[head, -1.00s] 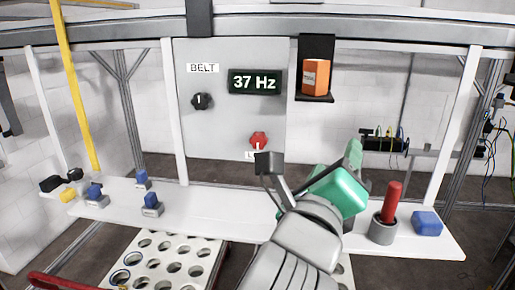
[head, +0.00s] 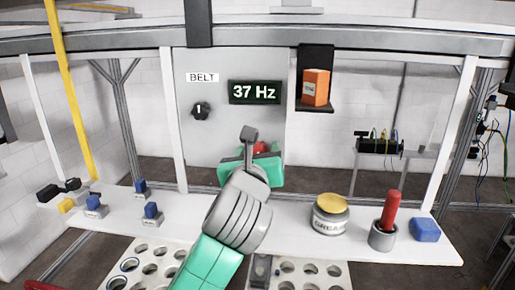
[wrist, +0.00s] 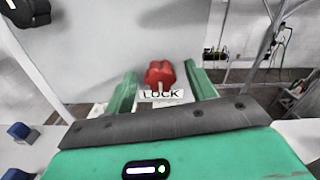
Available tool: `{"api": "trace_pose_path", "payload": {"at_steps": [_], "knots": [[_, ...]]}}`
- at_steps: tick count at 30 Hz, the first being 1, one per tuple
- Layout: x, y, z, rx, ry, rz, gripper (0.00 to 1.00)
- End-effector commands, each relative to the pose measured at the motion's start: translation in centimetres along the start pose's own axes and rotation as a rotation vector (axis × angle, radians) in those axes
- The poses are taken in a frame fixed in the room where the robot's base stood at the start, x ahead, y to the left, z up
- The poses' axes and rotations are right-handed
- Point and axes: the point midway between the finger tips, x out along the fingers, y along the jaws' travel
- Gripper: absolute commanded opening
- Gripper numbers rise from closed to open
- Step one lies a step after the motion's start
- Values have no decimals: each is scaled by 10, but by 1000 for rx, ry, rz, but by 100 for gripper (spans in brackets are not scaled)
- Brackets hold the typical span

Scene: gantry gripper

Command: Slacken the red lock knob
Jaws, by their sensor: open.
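The red lock knob (wrist: 160,73) sits on the grey panel (head: 215,130), above a label reading LOCK (wrist: 161,95). In the head view only a bit of the knob (head: 261,147) shows past my gripper. My gripper (head: 262,160) is in front of the lower part of the panel. In the wrist view its two green fingers (wrist: 162,88) are spread, with the knob between them in the picture, and nothing is held. I cannot tell how far the fingertips are from the knob.
The panel also bears a black belt knob (head: 201,110) and a display (head: 255,92) reading 37 Hz. An orange box (head: 316,87) stands on a small black shelf at right. A grease tin (head: 330,216), a red-handled tool (head: 391,210) in a cup and a blue block (head: 425,229) stand on the white shelf.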

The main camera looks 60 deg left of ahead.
Motion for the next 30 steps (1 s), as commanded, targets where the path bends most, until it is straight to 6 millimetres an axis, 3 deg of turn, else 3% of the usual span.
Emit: {"api": "trace_pose_path", "payload": {"at_steps": [6,13,23,30], "knots": [[1,0,0,0,0,0,56],[0,0,0,-1,0,0,12],[0,0,-1,-46,1,-1,12],[0,0,-1,-206,1,-1,12]]}}
